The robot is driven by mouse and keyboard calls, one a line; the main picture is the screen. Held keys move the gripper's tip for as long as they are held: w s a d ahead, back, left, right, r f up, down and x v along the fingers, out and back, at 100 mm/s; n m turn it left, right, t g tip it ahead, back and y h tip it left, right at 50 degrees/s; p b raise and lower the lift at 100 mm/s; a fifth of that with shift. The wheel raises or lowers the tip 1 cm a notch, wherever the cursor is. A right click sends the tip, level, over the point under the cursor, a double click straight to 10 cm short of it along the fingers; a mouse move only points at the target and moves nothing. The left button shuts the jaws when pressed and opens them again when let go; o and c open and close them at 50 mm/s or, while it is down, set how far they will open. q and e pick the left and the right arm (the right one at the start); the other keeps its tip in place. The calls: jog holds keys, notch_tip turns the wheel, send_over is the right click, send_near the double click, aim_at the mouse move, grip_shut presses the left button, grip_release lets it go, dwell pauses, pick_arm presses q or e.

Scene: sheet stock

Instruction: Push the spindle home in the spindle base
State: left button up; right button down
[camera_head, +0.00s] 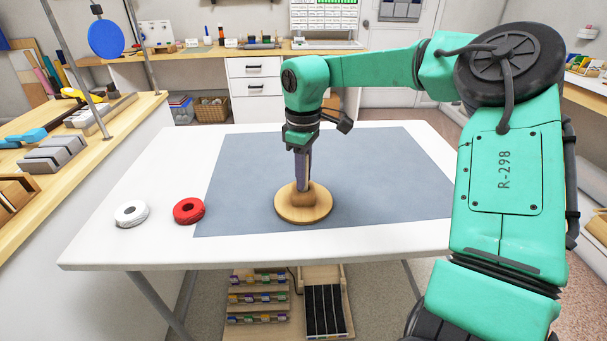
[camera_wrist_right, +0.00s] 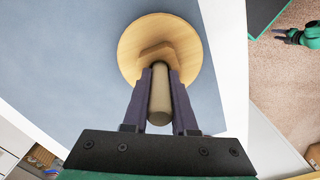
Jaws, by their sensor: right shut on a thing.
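The spindle base (camera_head: 284,208) is a round wooden disc with a raised block in its middle, near the table's front edge. It also shows in the wrist view (camera_wrist_right: 135,50). The spindle (camera_wrist_right: 160,97) is a pale wooden rod standing at the block, with its free end toward the wrist camera. My right gripper (camera_head: 302,184) points down over the base, its fingers shut on the spindle from both sides. The fingertips (camera_wrist_right: 160,68) are close to the block and hide the spindle's lower end. A small green and dark gripper, likely my left (camera_wrist_right: 291,37), shows at the wrist view's right edge.
A white roll (camera_head: 131,214) and a red roll (camera_head: 189,211) lie on the white table (camera_head: 150,242), left of the base. A grey-blue mat (camera_head: 370,170) lies under the base and is otherwise clear. Shelves of small parts (camera_head: 258,297) stand below the table.

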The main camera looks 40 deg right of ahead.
jog(key=shift+f+b, duration=0.5)
dwell(0.8)
jog(key=shift+s, duration=0.1)
jog(key=shift+c, duration=0.8)
grip_release()
jog(key=shift+r, duration=0.1)
jog(key=shift+r+p, duration=2.5)
jog(key=shift+r, duration=0.95)
